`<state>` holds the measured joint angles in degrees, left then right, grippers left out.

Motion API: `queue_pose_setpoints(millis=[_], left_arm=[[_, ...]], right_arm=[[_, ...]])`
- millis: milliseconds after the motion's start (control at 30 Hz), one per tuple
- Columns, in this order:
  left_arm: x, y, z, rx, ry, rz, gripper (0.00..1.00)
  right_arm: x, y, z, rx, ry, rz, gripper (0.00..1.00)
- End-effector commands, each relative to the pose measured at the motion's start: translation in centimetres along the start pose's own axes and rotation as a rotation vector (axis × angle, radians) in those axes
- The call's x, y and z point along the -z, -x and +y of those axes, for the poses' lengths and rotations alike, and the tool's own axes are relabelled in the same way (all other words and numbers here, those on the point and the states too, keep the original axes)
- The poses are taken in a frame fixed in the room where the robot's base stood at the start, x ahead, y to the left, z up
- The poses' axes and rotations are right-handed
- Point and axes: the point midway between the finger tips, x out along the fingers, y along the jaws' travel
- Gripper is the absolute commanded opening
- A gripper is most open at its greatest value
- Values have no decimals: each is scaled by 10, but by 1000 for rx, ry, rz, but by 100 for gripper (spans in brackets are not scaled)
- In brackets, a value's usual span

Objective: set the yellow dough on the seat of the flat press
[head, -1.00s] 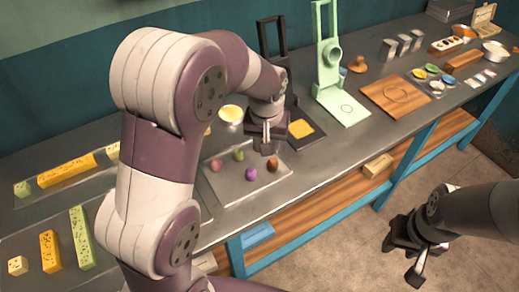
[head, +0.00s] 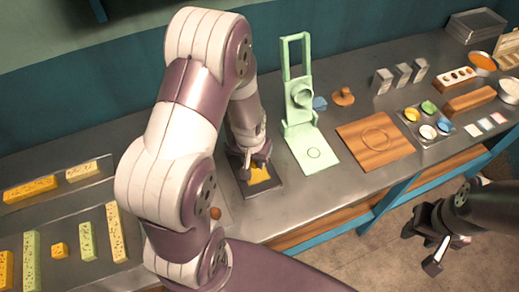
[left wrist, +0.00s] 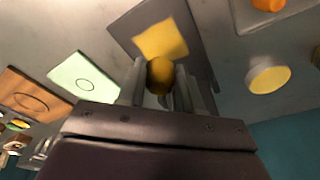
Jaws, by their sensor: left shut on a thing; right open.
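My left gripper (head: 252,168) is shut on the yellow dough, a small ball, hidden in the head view. The left wrist view shows the yellow dough (left wrist: 160,75) between the fingertips. The flat press is a dark plate (head: 272,191) with a yellow square seat (head: 262,174). In the left wrist view the yellow seat (left wrist: 163,38) appears just beyond the dough. The gripper is over the seat; I cannot tell whether the dough touches it. My arm hides the press's upright part. My right gripper (head: 438,254) is open and empty, off the table's front edge.
A mint-green press (head: 299,118) stands to the right, then a wooden board (head: 375,139) with a circle mark. A paint tray (head: 446,126) lies farther right. Patterned bars (head: 31,189) lie at left.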

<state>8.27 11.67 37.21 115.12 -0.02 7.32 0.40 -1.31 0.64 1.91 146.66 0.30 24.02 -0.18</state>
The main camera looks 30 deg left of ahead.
Motion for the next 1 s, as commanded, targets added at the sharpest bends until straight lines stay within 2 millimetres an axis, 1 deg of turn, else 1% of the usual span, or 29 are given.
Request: queue_pose_setpoints(millis=[167, 367, 467, 767, 900, 1000], left_arm=[[10, -1, 0, -7, -44, 1, 6], [10, -8, 0, -9, -61, 1, 6], [9, -16, 0, -9, -60, 1, 6], [3, -54, 0, -9, -59, 0, 6], [2, -65, 0, -10, -59, 0, 6], [2, -68, 0, -10, -59, 1, 6]], right_arm=[[0, 0, 0, 0, 0, 0, 43], [-1, -7, 0, 0, 0, 0, 43], [-2, -15, 0, 0, 0, 0, 43], [-6, -51, 0, 0, 0, 0, 43], [-7, -58, 0, 0, 0, 0, 43], [-7, -60, 0, 0, 0, 0, 43]])
